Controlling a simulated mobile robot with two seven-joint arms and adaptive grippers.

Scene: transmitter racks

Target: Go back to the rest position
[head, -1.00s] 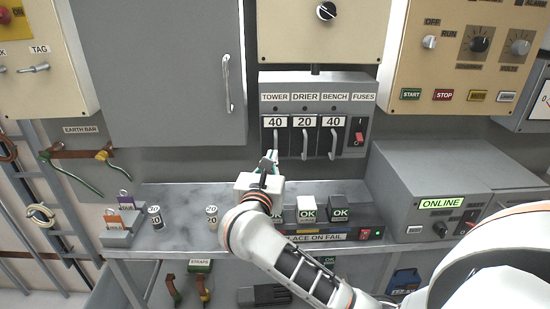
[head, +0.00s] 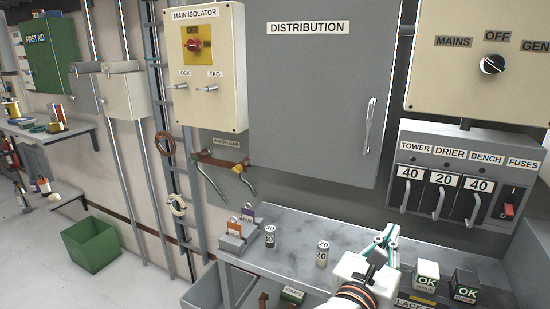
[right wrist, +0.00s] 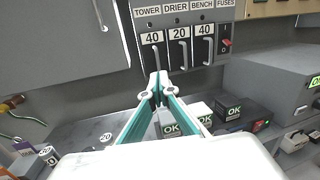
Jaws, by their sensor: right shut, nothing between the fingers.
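My right gripper (head: 388,234) is shut and empty. It is above the grey bench (head: 290,235), just below and left of the fuse panel (head: 457,142). In the right wrist view its teal fingers (right wrist: 158,80) meet at the tips, in front of the panel's lower edge. The TOWER, DRIER and BENCH fuse carriers, marked 40, 20 and 40, sit in the panel with their handles down. My left gripper is not in view.
OK boxes (head: 427,275) stand right of my gripper. Behind are the distribution cabinet (head: 315,95) and main isolator (head: 207,70). A green bin (head: 91,244) is on the floor at left.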

